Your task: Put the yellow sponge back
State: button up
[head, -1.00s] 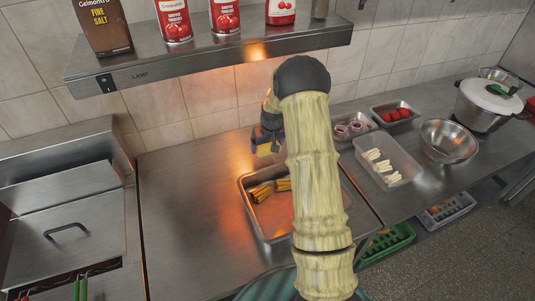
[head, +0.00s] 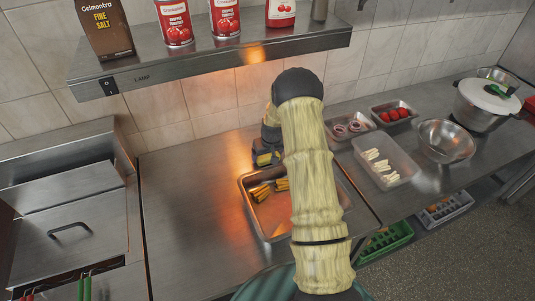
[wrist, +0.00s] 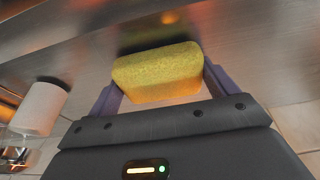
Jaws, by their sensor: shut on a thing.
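The yellow sponge (wrist: 158,72) is a rounded block held between the two purple fingers of my gripper (wrist: 160,85) in the wrist view. A steel surface lies behind the sponge, with a dark shadow or reflection beside it; I cannot tell whether they touch. In the head view my gripper (head: 266,158) is over the steel counter, just behind the tray, under the lamp shelf. My arm hides part of it, and the sponge is not clearly visible there.
A steel tray (head: 244,189) with fries stands in front of my gripper. The lamp shelf (head: 215,60) with cans and a salt box is above. A clear container (head: 398,170) and a steel bowl (head: 446,141) stand right. The counter (head: 185,200) left of the tray is clear.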

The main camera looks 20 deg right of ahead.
jog(key=shift+f, duration=0.1)
jog(key=shift+f, duration=0.1)
jog(key=o, duration=0.8)
jog(key=shift+r, duration=0.3)
jog(key=b+v, duration=0.2)
jog(key=v, duration=1)
jog(key=shift+b, duration=0.4)
